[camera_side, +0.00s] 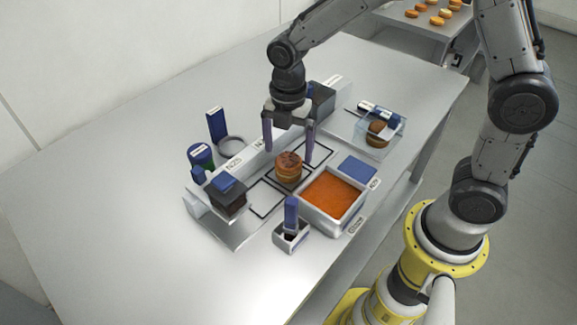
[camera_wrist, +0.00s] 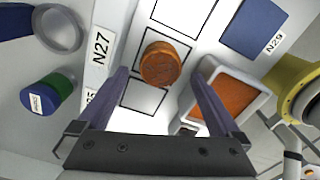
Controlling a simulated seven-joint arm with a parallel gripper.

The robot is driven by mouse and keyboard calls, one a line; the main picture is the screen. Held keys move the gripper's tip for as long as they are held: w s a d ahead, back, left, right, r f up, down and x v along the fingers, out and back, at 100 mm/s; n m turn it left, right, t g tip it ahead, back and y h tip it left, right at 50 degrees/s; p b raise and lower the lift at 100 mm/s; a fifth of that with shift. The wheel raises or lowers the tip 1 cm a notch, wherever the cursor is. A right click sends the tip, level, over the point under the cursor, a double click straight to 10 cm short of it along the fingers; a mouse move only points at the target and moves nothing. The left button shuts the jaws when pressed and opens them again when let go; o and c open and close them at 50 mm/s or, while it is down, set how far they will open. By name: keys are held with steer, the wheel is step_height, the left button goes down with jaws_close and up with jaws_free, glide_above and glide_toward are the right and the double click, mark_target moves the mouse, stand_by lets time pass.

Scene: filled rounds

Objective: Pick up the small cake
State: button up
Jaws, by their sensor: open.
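The small cake (camera_side: 288,168) is a round, brown, layered cake with a darker top. It stands upright on a black-outlined square of the white board in the side view. In the wrist view the cake (camera_wrist: 160,64) lies beyond the fingertips, between their lines and a little left of centre. My gripper (camera_side: 288,149) is open, pointing down, with its two purple fingers apart on either side of the cake's top in the side view. It also shows in the wrist view (camera_wrist: 158,75). Nothing is between the fingers' pads that I can see touching them.
A white tray of orange filling (camera_side: 328,195) stands close beside the cake. A small white box with a blue-handled tool (camera_side: 291,214), a dark box with a blue top (camera_side: 227,193) and a clear case (camera_side: 378,128) stand around. The table's left side is free.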

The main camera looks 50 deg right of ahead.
mark_target(288, 160)
steer(key=shift+a+f, duration=0.1)
steer(key=shift+f, duration=2.5)
steer(key=c, duration=0.8)
steer(key=shift+o, duration=0.2)
steer(key=shift+r, duration=0.1)
